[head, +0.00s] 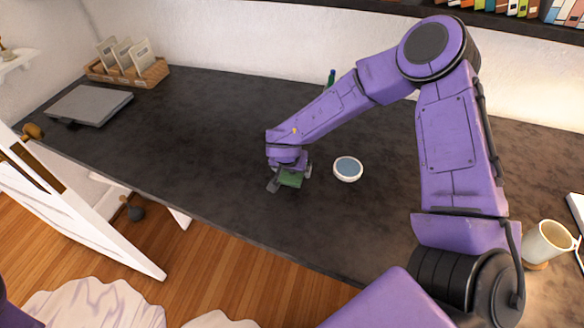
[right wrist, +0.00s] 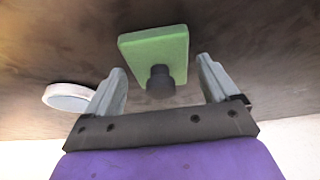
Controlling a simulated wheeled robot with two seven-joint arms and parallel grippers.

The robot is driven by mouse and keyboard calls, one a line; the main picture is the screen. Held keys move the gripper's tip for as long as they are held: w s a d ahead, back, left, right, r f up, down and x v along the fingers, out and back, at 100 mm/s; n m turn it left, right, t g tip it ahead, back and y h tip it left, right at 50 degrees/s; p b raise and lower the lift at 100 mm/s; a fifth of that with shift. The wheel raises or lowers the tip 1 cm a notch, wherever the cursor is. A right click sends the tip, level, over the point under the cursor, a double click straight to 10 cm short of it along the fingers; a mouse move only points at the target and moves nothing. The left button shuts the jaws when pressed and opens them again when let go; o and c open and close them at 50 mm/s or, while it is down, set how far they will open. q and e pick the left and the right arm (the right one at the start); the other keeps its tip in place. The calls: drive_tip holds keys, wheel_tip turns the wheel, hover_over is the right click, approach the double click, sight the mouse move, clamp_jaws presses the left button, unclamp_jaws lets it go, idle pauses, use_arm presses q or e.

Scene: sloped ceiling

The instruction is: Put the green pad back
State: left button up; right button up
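The green pad (head: 291,180) is a small block at the middle of the dark counter, partly hidden by my right gripper (head: 289,182). In the right wrist view the green pad (right wrist: 155,52) has a short black knob (right wrist: 160,82) on the side facing me. My right gripper (right wrist: 165,88) is open, with one finger on each side of the knob and visible gaps to both. Whether the pad lies flat on the counter is hard to tell. My left gripper is not in view.
A round white dish with a blue-grey top (head: 348,168) sits just right of my right gripper. A closed grey laptop (head: 88,104) and a basket with cards (head: 128,73) stand at the left. A cream mug (head: 547,242) is at the right. The counter's middle-left is clear.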

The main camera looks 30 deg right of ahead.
drive_tip(key=v, duration=1.2)
drive_tip(key=shift+r, duration=0.15)
drive_tip(key=shift+r, duration=0.1)
